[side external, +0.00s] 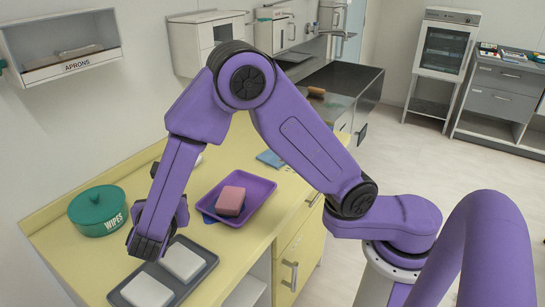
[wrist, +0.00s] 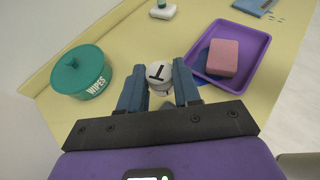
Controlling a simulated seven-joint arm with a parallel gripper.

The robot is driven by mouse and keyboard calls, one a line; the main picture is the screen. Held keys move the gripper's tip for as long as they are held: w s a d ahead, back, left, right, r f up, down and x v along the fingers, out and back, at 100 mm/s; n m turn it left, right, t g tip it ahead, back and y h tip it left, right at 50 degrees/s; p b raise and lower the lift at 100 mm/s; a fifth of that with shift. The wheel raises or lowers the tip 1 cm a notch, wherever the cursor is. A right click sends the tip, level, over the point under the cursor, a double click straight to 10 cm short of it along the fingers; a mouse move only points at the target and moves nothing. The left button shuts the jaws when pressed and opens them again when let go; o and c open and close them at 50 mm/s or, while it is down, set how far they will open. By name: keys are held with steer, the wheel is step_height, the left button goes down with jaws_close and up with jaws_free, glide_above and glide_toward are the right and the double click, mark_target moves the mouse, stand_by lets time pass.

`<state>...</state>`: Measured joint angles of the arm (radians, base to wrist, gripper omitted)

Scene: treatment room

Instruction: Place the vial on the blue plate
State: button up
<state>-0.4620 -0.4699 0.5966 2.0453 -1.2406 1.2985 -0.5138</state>
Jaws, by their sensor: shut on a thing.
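My gripper (wrist: 158,80) is shut on the vial (wrist: 158,73), whose white round top with a black mark shows between the two blue fingers. In the side external view my gripper (side external: 148,245) is at the left, by the grey tray, and hides the vial. The block also shows in the wrist view (wrist: 222,58).
A green wipes tub (side external: 97,213) stands left of my gripper. A grey tray (side external: 207,259) with two white pads (side external: 182,261) lies at the counter's front. A small white object (wrist: 162,10) stands further back.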

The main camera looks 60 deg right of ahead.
steer(key=d+m+g+h, duration=0.3)
steer(key=d+m+g, duration=0.3)
steer(key=d, duration=1.4)
steer(key=s+d+r+m+g, duration=0.1)
steer(key=s+d+m+g, duration=0.3)
steer(key=d, duration=0.6)
steer(key=s+d+m+g, duration=0.2)
steer(key=s+d+g, duration=0.3)
steer(key=d, duration=0.5)
steer(key=t, duration=0.1)
glide_above(276, 156)
step_height(276, 156, down, 9)
steer(key=shift+s+r, duration=0.15)
steer(key=shift+r, duration=0.05)
steer(key=shift+w+d+f, duration=0.1)
steer(key=shift+w+f, duration=0.1)
steer(key=shift+f, duration=0.1)
steer(key=shift+w+f, duration=0.15)
steer(key=shift+f, duration=0.75)
steer(key=shift+w+f, duration=0.1)
steer(key=shift+f, duration=0.8)
steer(key=shift+f, duration=0.15)
steer(key=o, duration=1)
